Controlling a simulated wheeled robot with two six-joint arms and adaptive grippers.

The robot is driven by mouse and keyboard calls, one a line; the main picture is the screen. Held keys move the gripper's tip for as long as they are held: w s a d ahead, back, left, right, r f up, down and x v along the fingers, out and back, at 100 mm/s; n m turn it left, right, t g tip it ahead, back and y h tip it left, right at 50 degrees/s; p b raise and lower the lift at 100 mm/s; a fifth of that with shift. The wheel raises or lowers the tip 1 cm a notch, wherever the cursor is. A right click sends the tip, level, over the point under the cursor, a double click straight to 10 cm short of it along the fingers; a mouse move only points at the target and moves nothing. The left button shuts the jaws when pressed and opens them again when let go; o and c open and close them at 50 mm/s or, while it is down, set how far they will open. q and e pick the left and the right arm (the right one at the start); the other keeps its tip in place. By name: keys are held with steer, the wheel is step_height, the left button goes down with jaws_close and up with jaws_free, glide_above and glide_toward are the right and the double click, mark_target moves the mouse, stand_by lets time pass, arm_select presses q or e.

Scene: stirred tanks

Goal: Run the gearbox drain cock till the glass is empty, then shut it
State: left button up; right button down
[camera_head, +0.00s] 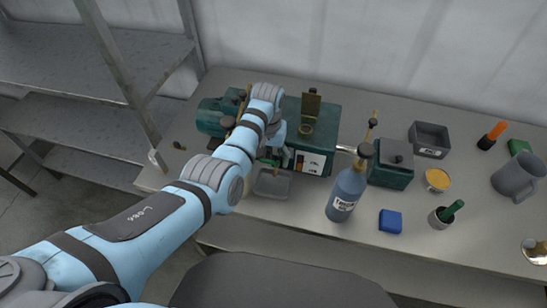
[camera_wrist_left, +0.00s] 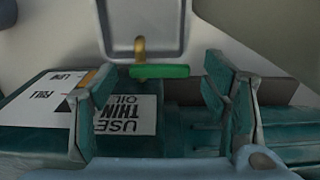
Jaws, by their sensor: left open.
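The green gearbox (camera_head: 318,132) stands on the bench, with a white label and an open brass filler lid on top. Its drain cock has a green lever (camera_wrist_left: 160,71) and a brass spout (camera_wrist_left: 140,48); the lever lies crosswise to the spout. A grey drip tray (camera_head: 271,184) sits below the cock, and also shows in the left wrist view (camera_wrist_left: 112,40). My left gripper (camera_wrist_left: 160,98) is open, its fingers to either side of the lever's line and apart from it. A narrow strip beside the FULL and LOW marks is partly hidden by a finger; its level cannot be read.
A blue-grey bottle (camera_head: 347,190) stands right of the gearbox, near a blue block (camera_head: 390,221). A small green box (camera_head: 392,165), a dark bin (camera_head: 429,139), a yellow-topped tin (camera_head: 437,180) and a grey jug (camera_head: 517,177) stand farther right. Bare bench lies at the front.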

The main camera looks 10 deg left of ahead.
arm_select(q)
steer(key=shift+r, duration=0.1)
steer(key=shift+c, duration=0.4)
steer(key=shift+a, duration=0.1)
steer(key=c, duration=1.1)
steer(key=shift+s+r+n+p, duration=0.15)
steer(key=shift+s+n+p, duration=0.05)
steer(key=shift+n+p, duration=0.7)
steer(key=shift+s+n, duration=0.15)
steer(key=shift+n, duration=1.05)
steer(key=n, duration=0.4)
steer(key=shift+s+d+n, duration=0.3)
steer(key=shift+s+d, duration=0.05)
steer(key=n, duration=0.3)
steer(key=shift+s+d, duration=0.25)
steer(key=shift+s+d+r+n, duration=0.1)
steer(key=shift+d+n, duration=0.1)
steer(key=shift+n, duration=1)
